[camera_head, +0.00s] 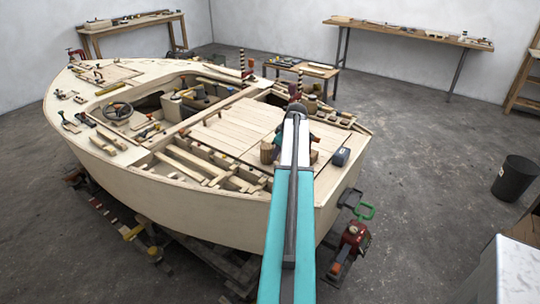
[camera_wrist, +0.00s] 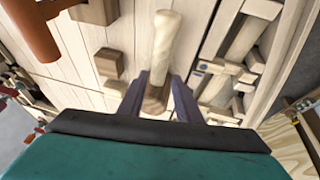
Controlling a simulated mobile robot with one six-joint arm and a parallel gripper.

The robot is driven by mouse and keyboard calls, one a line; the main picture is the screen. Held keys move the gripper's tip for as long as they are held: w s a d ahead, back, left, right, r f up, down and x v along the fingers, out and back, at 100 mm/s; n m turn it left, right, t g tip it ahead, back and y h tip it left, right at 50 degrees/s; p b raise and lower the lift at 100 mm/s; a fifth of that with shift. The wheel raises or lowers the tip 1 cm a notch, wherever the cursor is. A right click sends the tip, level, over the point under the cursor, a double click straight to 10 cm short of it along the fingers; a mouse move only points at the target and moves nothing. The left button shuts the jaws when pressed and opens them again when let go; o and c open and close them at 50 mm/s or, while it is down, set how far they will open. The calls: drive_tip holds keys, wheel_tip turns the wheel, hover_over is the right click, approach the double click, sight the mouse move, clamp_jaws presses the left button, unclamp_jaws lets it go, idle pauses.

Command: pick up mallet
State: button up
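The mallet shows in the wrist view as a pale wooden handle (camera_wrist: 164,42) with a darker brown block-like head (camera_wrist: 155,99) at its lower end. The handle's rounded end is toward the top of the picture. My gripper (camera_wrist: 158,78) has its two dark fingers apart, one on each side of the mallet where handle and head meet. I cannot make out firm contact on either side. In the head view my gripper (camera_head: 296,108) is over the boat's deck; my arm hides most of what is under it, and I cannot single out the mallet there.
Wooden blocks (camera_wrist: 109,62) lie left of the mallet, and an orange-brown cylinder (camera_wrist: 34,28) is at the upper left. Wooden pieces (camera_wrist: 228,75) crowd the right. The boat's planked deck (camera_head: 233,128) has clear boards left of my arm. A dark rounded object (camera_head: 341,157) sits near its right edge.

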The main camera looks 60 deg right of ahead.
drive_tip(key=shift+w+f, duration=0.1)
drive_tip(key=shift+f, duration=0.05)
drive_tip(key=shift+d+p+x, duration=0.2)
drive_tip(key=shift+p+x, duration=0.45)
drive_tip(key=shift+x, duration=0.25)
drive_tip(key=shift+p+x, duration=0.4)
drive_tip(key=shift+x, duration=1.1)
clamp_jaws()
drive_tip(key=shift+r+b, duration=0.8)
drive_tip(key=shift+r, duration=0.85)
drive_tip(key=s+a+r+b, duration=0.1)
drive_tip(key=s+a+b, duration=0.2)
drive_tip(key=a, duration=1.1)
drive_tip(key=s, duration=0.3)
drive_tip(key=shift+s+a+r+b, duration=0.25)
drive_tip(key=shift+a+r+b, duration=0.1)
drive_tip(key=shift+a, duration=0.05)
